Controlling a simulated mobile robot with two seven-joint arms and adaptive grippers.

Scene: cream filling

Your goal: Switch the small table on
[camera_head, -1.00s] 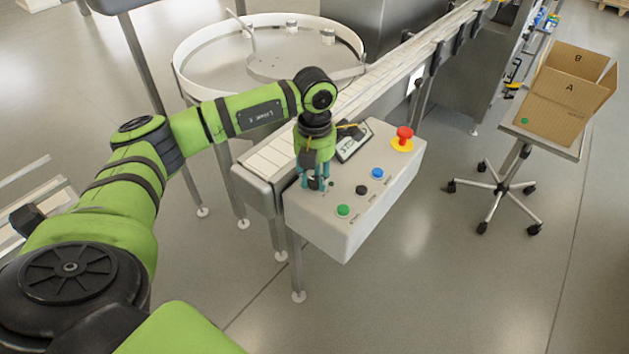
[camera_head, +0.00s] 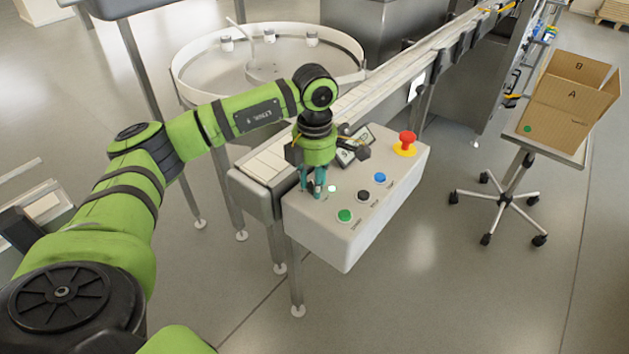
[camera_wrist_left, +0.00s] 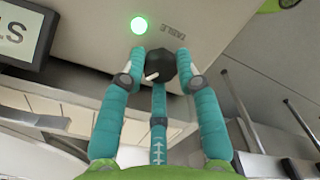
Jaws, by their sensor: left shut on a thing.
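The control box (camera_head: 345,240) stands at the near end of the conveyor. My left gripper (camera_head: 313,190) is over its left part, pointing down. In the left wrist view the fingers (camera_wrist_left: 158,75) are shut on a black knob (camera_wrist_left: 161,62) with a white pointer mark. The word TABLE is printed beside the knob. A round lamp (camera_wrist_left: 139,25) next to it is lit bright green; it also shows lit in the head view (camera_head: 332,188). The small round table (camera_head: 212,72) stands behind my arm and carries several small white jars (camera_head: 312,38). My right gripper is out of view.
The box also carries a green button (camera_head: 345,215), a black button (camera_head: 362,190), a blue button (camera_head: 379,178), a display (camera_head: 356,146) and a red emergency button (camera_head: 407,138). A cardboard box (camera_head: 566,105) sits on a wheeled stand at right. Floor between is clear.

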